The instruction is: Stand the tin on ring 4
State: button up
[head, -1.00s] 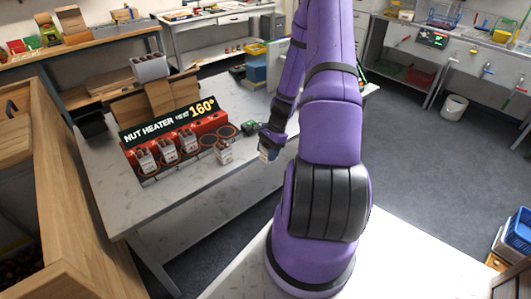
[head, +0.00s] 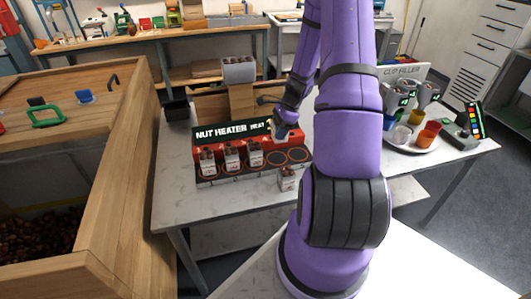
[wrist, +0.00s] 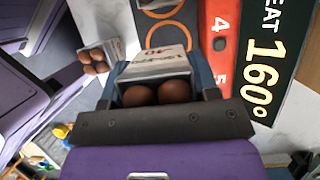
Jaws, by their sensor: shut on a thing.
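My gripper (head: 281,131) is over the right part of the nut heater in the head view. In the wrist view my gripper (wrist: 160,88) is shut on a pale tin (wrist: 152,66) with brown chestnuts showing at its open end. An empty orange-edged ring (wrist: 148,36) lies just past the tin, beside the red panel's number 4 (wrist: 221,24). The number 5 is partly visible nearer the gripper. In the head view, ring 4 (head: 275,158) and the ring right of it (head: 298,155) are bare. The tin's base is hidden.
Three filled tins (head: 231,157) stand on the left rings. Another filled tin (head: 287,180) stands on the table in front of the heater; it also shows in the wrist view (wrist: 96,58). A plate with coloured cups (head: 412,138) is at right. The table's front left is clear.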

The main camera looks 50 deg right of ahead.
jog(key=shift+w+f, duration=0.15)
jog(key=shift+w, duration=0.1)
notch_tip(320, 180, down, 5)
jog(key=shift+w+a+r, duration=0.1)
jog(key=shift+w+a, duration=0.05)
jog(key=shift+f, duration=2.35)
jog(key=o, duration=1)
jog(key=shift+f, duration=0.1)
